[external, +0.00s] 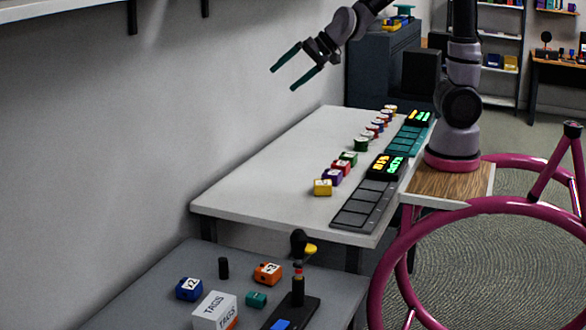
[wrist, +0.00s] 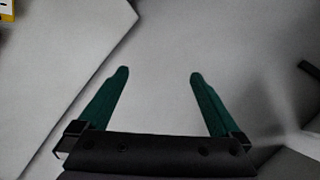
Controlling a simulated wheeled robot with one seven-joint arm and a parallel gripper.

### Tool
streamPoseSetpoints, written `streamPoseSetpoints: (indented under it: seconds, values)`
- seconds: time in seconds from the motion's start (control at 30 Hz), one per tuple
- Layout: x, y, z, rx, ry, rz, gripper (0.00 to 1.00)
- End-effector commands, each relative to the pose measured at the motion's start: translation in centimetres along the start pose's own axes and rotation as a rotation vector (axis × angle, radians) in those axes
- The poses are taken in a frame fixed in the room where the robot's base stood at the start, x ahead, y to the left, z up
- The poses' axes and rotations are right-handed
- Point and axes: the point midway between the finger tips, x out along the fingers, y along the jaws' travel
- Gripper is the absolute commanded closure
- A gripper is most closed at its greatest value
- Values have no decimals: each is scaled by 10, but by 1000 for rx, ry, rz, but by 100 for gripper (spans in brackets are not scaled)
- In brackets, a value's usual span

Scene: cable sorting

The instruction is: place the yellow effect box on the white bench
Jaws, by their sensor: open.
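The yellow effect box (external: 323,187) rests on the near end of the white bench (external: 265,180), beside the dark panel strip. It is the nearest in a line of several small coloured boxes. My gripper (external: 282,79) is open and empty, with dark green fingers spread apart. It is raised well above the bench, near the wall and far from the yellow box. In the wrist view the open fingers (wrist: 157,76) have nothing between them. A bit of a yellow thing (wrist: 6,10) shows at the top left corner; I cannot tell which one it is.
A dark panel strip (external: 362,206) and a teal one (external: 405,142) line the bench's right side. A grey table (external: 150,285) in front holds a blue box (external: 189,289), an orange box (external: 267,273) and a TAGS box (external: 214,311). The bench's left half is clear.

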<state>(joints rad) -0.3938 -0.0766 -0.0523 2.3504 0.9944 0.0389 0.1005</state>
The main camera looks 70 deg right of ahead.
Motion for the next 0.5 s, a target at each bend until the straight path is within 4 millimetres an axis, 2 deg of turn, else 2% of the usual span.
streamPoseSetpoints:
  seconds: [0.03,0.17,0.3,0.4,0.5]
  values:
    - [-31,-2,-8,-38,-16,-31,0]
    - [-100,14,-9,-173,-70,-43,0]
    - [-164,53,-4,-304,-90,23,0]
    - [-198,83,1,-368,-89,93,0]
    - [-219,106,5,-404,-83,156,0]
